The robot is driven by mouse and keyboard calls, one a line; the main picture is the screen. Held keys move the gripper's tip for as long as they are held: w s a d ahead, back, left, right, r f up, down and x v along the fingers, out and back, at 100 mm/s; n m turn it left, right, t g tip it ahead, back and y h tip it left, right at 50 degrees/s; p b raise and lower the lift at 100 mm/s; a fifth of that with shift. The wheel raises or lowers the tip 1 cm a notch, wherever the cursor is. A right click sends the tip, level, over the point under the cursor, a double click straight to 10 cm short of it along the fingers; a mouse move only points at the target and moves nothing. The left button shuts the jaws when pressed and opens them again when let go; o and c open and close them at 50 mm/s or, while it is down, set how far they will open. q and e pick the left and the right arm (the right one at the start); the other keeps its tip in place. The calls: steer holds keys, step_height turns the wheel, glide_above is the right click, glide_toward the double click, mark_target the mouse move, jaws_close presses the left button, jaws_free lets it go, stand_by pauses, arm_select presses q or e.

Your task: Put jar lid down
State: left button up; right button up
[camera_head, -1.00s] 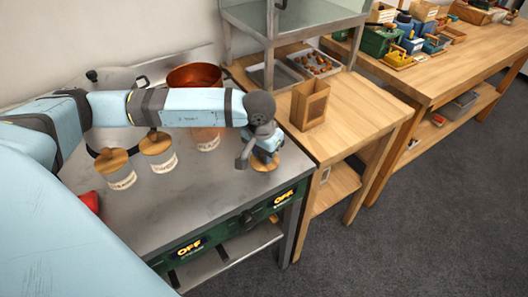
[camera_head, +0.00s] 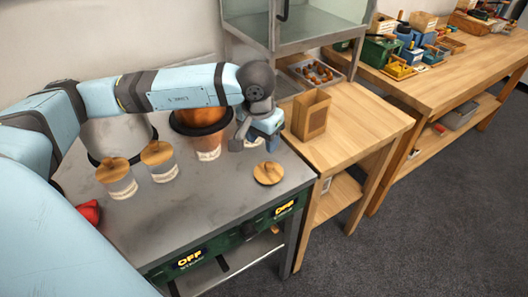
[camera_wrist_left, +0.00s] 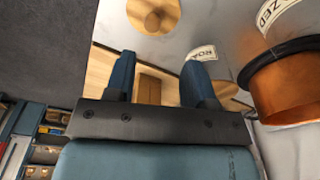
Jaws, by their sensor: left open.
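The round wooden jar lid (camera_head: 269,174) with a small knob lies flat on the steel worktop (camera_head: 215,205), near its right front corner. It also shows at the top of the left wrist view (camera_wrist_left: 153,14). My left gripper (camera_head: 241,143) is behind and left of the lid, apart from it. In the left wrist view its two blue fingers (camera_wrist_left: 160,76) are spread with nothing between them. My right gripper is out of view.
Two jars with wooden lids (camera_head: 117,178) (camera_head: 158,161) stand to the left. A copper-coloured pot (camera_head: 205,141) is close beside the gripper, a large steel pot (camera_head: 115,135) farther left. A wooden box (camera_head: 310,115) stands on the side table. The worktop's front is clear.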

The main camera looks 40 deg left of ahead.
arm_select(q)
steer(key=shift+s+r, duration=0.15)
steer(key=shift+r, duration=1.05)
